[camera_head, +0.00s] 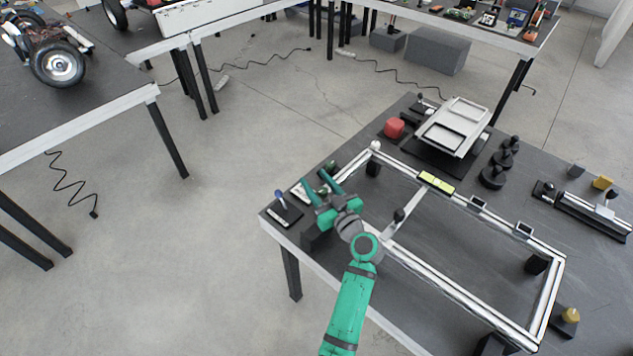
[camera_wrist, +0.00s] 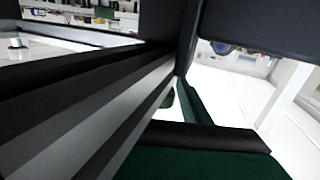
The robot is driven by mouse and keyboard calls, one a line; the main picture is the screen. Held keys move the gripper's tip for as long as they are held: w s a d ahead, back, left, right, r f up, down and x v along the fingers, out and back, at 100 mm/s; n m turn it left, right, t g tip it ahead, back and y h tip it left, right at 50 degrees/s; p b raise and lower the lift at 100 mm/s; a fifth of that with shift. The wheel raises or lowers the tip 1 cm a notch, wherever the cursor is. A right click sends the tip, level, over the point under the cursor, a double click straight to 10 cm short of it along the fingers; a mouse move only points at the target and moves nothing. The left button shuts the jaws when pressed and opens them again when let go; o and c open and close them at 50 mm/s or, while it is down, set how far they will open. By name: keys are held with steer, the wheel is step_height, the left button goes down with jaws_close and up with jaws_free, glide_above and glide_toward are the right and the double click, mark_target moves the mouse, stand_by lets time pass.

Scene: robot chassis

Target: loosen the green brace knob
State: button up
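My gripper (camera_head: 316,183) reaches over the near left corner of the frame on the table in the head view. Its two teal fingers stand apart, pointing up and left in the picture. A small dark green knob-like piece (camera_head: 325,190) shows between the fingers; I cannot tell whether they touch it. The silver frame (camera_head: 470,284) lies raised on black blocks. In the wrist view, dark bars and a dark green surface (camera_wrist: 200,165) fill the picture close up; no knob is clear there.
A blue-topped knob (camera_head: 280,194) stands on a small plate at the table's left edge, close to my gripper. A yellow-green level (camera_head: 436,182) lies on the far rail.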

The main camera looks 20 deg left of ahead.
mark_target(326, 195)
steer(key=v, duration=1)
steer(key=shift+s+d, duration=0.25)
steer(key=shift+d, duration=0.05)
stand_by(0.4)
